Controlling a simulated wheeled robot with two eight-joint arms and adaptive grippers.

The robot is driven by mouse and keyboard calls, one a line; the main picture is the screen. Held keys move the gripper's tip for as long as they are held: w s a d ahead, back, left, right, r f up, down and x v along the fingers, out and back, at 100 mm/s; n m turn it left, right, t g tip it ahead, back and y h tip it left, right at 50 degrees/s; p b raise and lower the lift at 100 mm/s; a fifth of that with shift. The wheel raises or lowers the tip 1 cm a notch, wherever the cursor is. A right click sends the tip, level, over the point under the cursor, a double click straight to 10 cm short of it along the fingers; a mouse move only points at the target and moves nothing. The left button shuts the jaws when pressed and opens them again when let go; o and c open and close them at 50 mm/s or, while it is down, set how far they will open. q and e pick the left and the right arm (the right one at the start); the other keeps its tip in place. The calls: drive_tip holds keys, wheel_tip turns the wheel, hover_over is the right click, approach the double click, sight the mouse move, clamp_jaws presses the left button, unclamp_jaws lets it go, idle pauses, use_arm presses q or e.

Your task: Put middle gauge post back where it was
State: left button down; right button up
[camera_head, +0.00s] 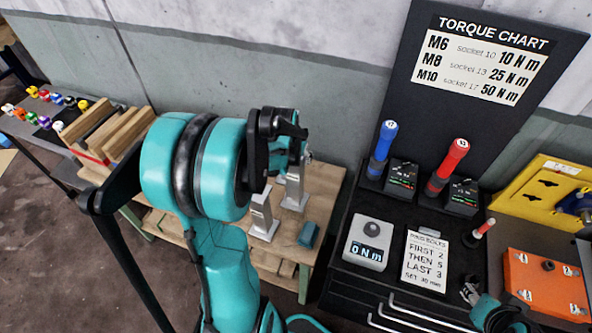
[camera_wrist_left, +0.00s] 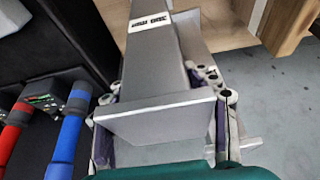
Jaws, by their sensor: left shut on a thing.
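Two silver gauge posts show in the head view: a nearer one (camera_head: 262,216) stands on the wooden bench, and a farther one (camera_head: 294,188) is just below my left gripper (camera_head: 297,148), whose fingers are mostly hidden by my arm. In the left wrist view, my left gripper (camera_wrist_left: 165,95) is shut on a grey gauge post (camera_wrist_left: 160,60) with a white millimetre label and a flat square end plate. Whether the held post touches the bench cannot be told. My right gripper (camera_head: 470,293) is at the lower right; its finger opening is unclear.
The wooden bench (camera_head: 322,190) carries a small teal block (camera_head: 309,234). Wooden blocks (camera_head: 105,135) stand at its left. The black tool stand at the right holds blue (camera_head: 382,145) and red (camera_head: 448,165) torque tools, a readout box (camera_head: 367,243) and an instruction card (camera_head: 425,260).

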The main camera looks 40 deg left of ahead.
sight(295, 177)
use_arm(q)
drive_tip(key=shift+f+b, duration=0.45)
drive_tip(key=shift+f, duration=1.65)
drive_tip(key=shift+c, duration=2.4)
unclamp_jaws()
